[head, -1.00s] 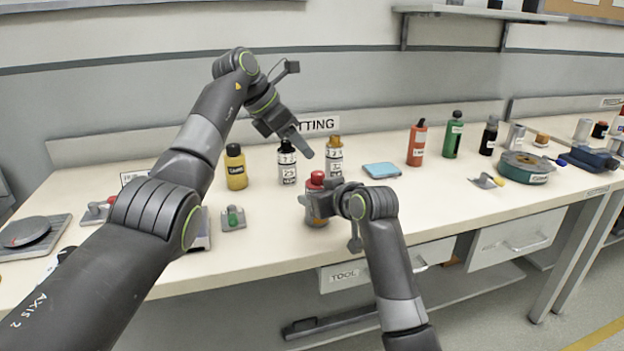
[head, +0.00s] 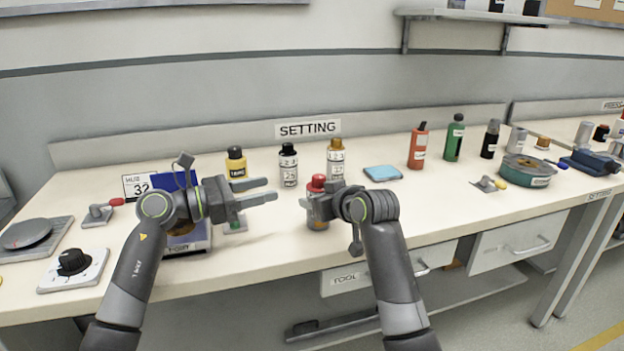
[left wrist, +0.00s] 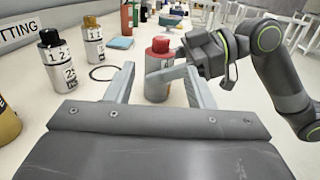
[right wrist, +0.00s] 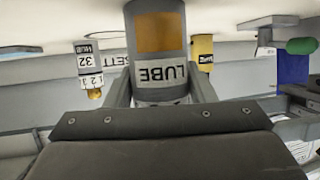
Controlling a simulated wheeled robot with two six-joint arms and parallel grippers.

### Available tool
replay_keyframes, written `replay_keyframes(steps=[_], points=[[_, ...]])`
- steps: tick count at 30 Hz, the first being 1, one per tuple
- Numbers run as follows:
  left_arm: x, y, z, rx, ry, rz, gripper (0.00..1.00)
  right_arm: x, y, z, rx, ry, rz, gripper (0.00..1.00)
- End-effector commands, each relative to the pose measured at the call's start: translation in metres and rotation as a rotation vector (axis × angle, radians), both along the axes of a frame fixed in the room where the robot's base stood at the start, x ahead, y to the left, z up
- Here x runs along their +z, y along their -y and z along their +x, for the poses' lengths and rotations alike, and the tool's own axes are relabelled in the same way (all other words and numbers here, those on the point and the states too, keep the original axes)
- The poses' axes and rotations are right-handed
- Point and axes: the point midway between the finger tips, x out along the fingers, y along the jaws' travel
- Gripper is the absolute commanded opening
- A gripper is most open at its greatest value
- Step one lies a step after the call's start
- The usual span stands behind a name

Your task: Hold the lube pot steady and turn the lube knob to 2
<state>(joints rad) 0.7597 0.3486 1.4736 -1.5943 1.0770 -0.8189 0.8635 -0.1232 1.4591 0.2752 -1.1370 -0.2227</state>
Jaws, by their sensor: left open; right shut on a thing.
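The lube pot (head: 318,217) is a grey pot with a red knob (head: 317,182) on top, standing near the front edge of the bench. My right gripper (head: 322,205) is shut around its body from the right. In the right wrist view the pot (right wrist: 158,35) sits between the fingers, with its LUBE label facing the camera. My left gripper (head: 270,190) is open and empty, left of the pot, with its fingers pointing at it. In the left wrist view the red knob (left wrist: 161,45) shows beyond the open fingers. The knob's scale cannot be read.
Black-capped (head: 288,168) and gold-capped (head: 335,162) numbered bottles stand behind the pot, with a yellow bottle (head: 236,164) to their left. A blue pad (head: 382,173) lies behind right.

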Motion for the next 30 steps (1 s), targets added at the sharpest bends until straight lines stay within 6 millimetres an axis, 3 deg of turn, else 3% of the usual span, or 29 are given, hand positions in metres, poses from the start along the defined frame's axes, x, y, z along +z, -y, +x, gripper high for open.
replay_keyframes(steps=[5,19,30], points=[[0.001,0.012,0.003,-0.001,0.004,-0.015,0.49,0.0,0.0,0.0,0.0,0.0,0.0,0.23],[0.001,0.09,0.042,-0.002,0.0,-0.012,0.49,0.0,0.0,0.0,0.0,0.0,0.0,0.23],[0.0,0.107,0.051,0.0,0.001,-0.009,0.49,0.0,0.0,0.0,0.0,0.0,0.0,0.23]])
